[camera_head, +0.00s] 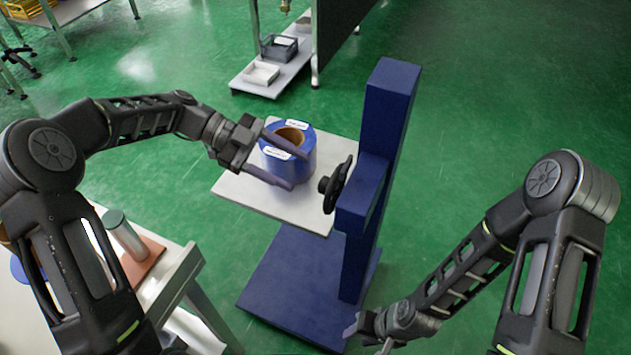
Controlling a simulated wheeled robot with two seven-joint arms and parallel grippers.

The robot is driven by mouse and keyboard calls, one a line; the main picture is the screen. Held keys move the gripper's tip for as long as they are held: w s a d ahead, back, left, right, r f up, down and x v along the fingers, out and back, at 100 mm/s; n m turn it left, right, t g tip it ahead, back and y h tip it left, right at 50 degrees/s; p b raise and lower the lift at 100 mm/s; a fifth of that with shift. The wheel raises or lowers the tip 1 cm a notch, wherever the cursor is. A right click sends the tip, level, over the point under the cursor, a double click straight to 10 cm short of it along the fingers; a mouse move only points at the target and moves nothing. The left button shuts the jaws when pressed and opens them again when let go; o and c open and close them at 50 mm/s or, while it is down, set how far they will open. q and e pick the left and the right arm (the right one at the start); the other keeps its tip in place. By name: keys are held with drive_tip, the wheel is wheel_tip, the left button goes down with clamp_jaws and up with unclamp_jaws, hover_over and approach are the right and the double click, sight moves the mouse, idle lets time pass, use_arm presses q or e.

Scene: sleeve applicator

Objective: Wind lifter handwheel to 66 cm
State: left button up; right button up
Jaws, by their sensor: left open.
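The blue lifter (382,130) stands on the floor with its mast upright and its base (290,290) below. Its black handwheel (338,185) sits at the side of the mast, beside the platform. The pale lifter platform (240,193) carries a blue roll (300,165) with a brown core and white labels. My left gripper (283,164) is open, with its two fingers reaching around the sides of the roll. My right gripper (366,336) is low near the bottom edge, right of the lifter base, away from the handwheel. Its jaws are hard to make out.
A table (165,285) at lower left bears a metal cylinder (124,235) on a reddish plate. A low shelf (272,82) with a grey bin (279,47) and a white tray (261,73) stands at the back. Green floor right of the mast is clear.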

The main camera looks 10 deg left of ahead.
sight(329, 187)
use_arm(q)
drive_tip(key=b+x, duration=0.2)
drive_tip(key=x, duration=0.4)
drive_tip(key=shift+d, duration=0.15)
drive_tip(key=shift+c, duration=0.4)
clamp_jaws()
